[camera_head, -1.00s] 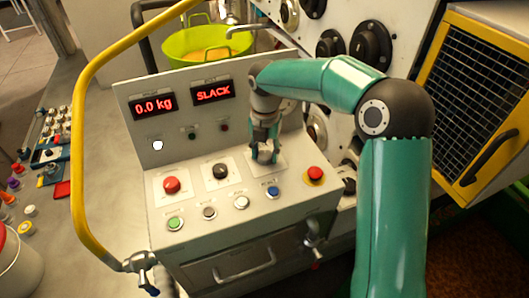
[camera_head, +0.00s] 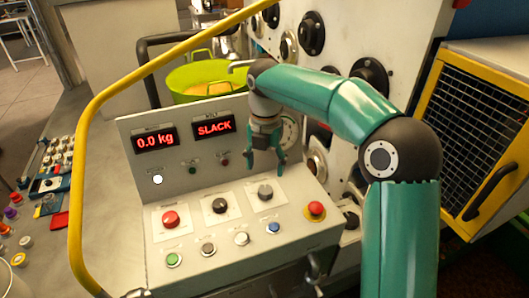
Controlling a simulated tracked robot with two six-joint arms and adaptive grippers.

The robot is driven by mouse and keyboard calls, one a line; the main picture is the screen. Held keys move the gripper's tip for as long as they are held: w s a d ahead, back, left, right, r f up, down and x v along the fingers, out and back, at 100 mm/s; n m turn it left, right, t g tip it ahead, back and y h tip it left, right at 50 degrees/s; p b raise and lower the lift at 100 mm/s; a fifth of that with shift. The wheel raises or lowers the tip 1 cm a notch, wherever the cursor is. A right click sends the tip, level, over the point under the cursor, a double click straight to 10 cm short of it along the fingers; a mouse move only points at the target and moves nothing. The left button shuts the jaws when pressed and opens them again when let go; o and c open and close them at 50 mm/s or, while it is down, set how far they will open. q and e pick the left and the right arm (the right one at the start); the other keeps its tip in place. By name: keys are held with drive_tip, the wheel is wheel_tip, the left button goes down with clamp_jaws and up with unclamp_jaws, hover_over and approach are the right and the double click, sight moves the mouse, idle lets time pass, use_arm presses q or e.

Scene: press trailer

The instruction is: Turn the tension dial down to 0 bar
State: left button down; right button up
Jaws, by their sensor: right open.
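The control panel (camera_head: 290,232) has a grey knob (camera_head: 265,191) on a white plate at the back right of its sloped top. Its label is too small to read, so I cannot tell whether it is the tension dial. A black knob (camera_head: 219,205) and a red knob (camera_head: 170,218) sit to its left. My right gripper (camera_head: 267,168) is open and empty, pointing down just above the grey knob, apart from it. The left display (camera_head: 156,140) reads 0.0 kg; the right display (camera_head: 214,127) reads SLACK. My left gripper is out of view.
Small buttons line the panel's front, with a red mushroom button (camera_head: 316,208) at the right. A yellow rail (camera_head: 80,180) curves along the left. A green tub (camera_head: 205,80) stands behind. A yellow-framed mesh guard (camera_head: 480,110) is at the right.

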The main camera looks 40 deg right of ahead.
wheel_tip(320, 180, up, 4)
idle(0.5)
wheel_tip(320, 180, up, 4)
drive_tip(key=m+b, duration=0.4)
drive_tip(key=m, duration=1.3)
hover_over(266, 189)
wheel_tip(266, 189, down, 15)
drive_tip(key=b, duration=0.3)
drive_tip(key=shift+r, duration=0.15)
drive_tip(key=shift+f, duration=0.7)
